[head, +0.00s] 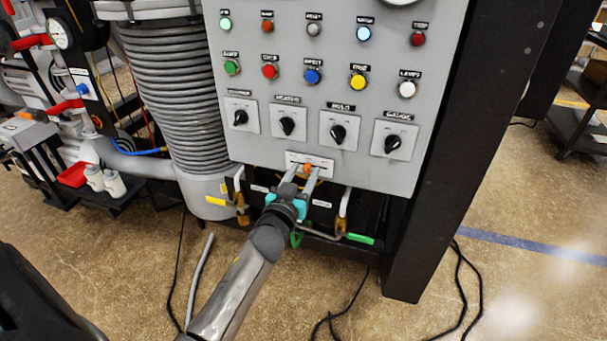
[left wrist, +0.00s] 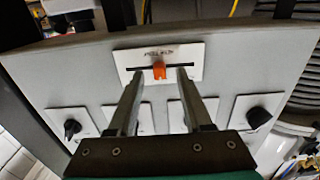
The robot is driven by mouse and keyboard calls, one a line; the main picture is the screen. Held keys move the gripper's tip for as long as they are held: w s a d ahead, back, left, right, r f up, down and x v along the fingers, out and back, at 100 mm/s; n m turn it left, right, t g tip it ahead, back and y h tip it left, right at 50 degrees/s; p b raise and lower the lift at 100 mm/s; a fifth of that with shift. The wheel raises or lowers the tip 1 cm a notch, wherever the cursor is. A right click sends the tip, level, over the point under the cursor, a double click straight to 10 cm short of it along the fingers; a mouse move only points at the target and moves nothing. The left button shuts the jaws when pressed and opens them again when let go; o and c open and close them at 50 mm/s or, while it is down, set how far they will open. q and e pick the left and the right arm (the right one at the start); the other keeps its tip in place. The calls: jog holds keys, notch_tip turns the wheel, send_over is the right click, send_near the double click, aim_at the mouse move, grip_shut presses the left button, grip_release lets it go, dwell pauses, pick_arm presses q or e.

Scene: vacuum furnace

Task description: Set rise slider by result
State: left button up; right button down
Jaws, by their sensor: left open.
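The rise slider's white plate (head: 325,163) sits at the bottom of the grey control panel, below the row of rotary knobs. Its orange handle (head: 307,168) stands near the middle of the dark slot. In the left wrist view, where the panel appears upside down, the orange handle (left wrist: 159,70) sits between two spread fingers. My left gripper (head: 304,172) is open around the handle, with a visible gap on each side; it also shows in the left wrist view (left wrist: 158,79). The plate's label is too blurred to read. My right gripper is not in view.
Several black rotary knobs (head: 338,134) sit just above the slider, with coloured buttons and lamps higher up. Below are valve levers with yellow (head: 219,201) and green (head: 360,238) handles. A ribbed grey column (head: 180,95) stands left. Cables lie on the floor.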

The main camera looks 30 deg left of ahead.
pick_arm(q)
jog(key=shift+w, duration=0.1)
jog(key=shift+c, duration=0.2)
grip_shut()
dwell(0.7)
dwell(0.5)
